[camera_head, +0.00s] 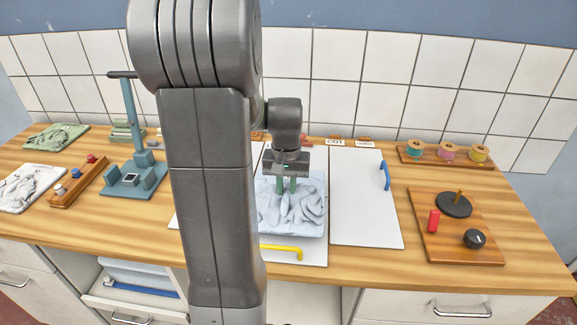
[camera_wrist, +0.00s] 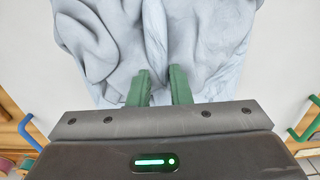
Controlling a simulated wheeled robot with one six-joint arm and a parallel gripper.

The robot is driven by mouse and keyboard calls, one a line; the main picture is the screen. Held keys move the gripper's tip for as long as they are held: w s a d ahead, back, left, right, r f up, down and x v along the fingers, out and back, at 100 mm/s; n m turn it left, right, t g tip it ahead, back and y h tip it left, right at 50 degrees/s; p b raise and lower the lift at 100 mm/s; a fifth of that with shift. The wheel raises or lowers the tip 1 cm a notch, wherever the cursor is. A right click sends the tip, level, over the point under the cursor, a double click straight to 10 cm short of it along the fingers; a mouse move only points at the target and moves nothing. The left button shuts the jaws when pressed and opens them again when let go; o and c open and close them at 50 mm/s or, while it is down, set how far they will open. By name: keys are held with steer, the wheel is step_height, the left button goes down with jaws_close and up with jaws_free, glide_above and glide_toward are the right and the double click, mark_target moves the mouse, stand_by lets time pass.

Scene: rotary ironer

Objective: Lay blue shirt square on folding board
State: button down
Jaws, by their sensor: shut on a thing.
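The pale blue shirt (camera_head: 291,215) lies crumpled over the middle white panel of the folding board (camera_head: 366,205). In the wrist view the shirt (camera_wrist: 205,40) shows loose folds and fills the upper middle. My gripper (camera_head: 286,186) points down with its green fingers on the shirt. In the wrist view the gripper (camera_wrist: 160,82) is shut on a ridge of the cloth between its fingers. The board's left panel is mostly hidden behind my arm. I cannot tell whether the shirt touches the board everywhere under the folds.
A yellow handle (camera_head: 282,249) is at the board's front and a blue handle (camera_head: 385,176) on its right panel. A spool rack (camera_head: 445,156) and a knob board (camera_head: 455,228) stand right. A blue stand (camera_head: 134,175), a wooden peg rack (camera_head: 75,183) and folded cloths (camera_head: 56,137) stand left.

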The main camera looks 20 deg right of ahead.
steer(key=shift+f, duration=0.55)
steer(key=shift+w+f, duration=0.1)
steer(key=shift+w, duration=0.1)
steer(key=w+d+p, duration=0.1)
steer(key=w+d, duration=0.1)
steer(key=w, duration=0.2)
steer(key=w+d+p, duration=0.1)
steer(key=w+d, duration=0.1)
steer(key=w, duration=0.3)
steer(key=w+d+p, duration=0.1)
steer(key=w+d, duration=0.1)
steer(key=w, duration=0.2)
steer(key=shift+w+d+p, duration=0.35)
steer(key=shift+p, duration=0.05)
steer(key=shift+w+d+f+p, duration=0.25)
steer(key=shift+w+d+p, duration=0.05)
steer(key=shift+w, duration=0.3)
steer(key=shift+w+d+f+p, duration=0.25)
steer(key=shift+w, duration=0.35)
steer(key=shift+s+f, duration=0.15)
steer(key=shift+f, duration=0.2)
steer(key=c, duration=1.3)
jaws_free()
